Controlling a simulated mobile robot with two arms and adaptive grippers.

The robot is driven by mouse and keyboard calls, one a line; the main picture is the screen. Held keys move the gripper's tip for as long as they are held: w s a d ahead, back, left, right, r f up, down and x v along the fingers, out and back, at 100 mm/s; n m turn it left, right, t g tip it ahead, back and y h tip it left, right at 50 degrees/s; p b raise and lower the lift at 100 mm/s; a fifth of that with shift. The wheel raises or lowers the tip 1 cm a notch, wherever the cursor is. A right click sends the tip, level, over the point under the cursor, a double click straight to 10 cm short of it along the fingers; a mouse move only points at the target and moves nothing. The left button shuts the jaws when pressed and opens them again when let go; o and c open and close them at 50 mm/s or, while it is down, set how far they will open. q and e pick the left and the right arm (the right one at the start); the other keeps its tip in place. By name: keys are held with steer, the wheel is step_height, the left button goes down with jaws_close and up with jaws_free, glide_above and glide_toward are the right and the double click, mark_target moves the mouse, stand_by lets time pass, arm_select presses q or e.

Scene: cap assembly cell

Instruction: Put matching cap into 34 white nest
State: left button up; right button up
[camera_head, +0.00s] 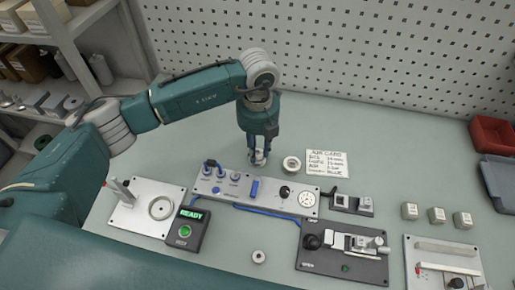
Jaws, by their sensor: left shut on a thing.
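My left gripper (258,158) points down at the table just behind the grey control panel. It is shut on a small pale part mostly hidden by the fingers; I cannot tell whether it is a cap. A white ring-shaped piece (291,163) lies on the table just right of the gripper, apart from it. Another small round pale piece (258,256) lies in front of the panel. A light plate with a round nest (161,208) stands at the left. No number 34 is readable on any nest. My right gripper is not in view.
The grey panel (224,192) carries knobs and a blue lever. A READY box (187,230), a dark clamp fixture (343,262) and a light fixture plate (415,270) stand nearby. A note card (328,163) lies behind. Small white blocks (436,215) and a red bin (491,135) are right.

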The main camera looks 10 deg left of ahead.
arm_select(q)
steer(key=o, duration=0.7)
steer(key=shift+f, duration=0.1)
steer(key=shift+o, duration=0.2)
step_height(320, 180, up, 12)
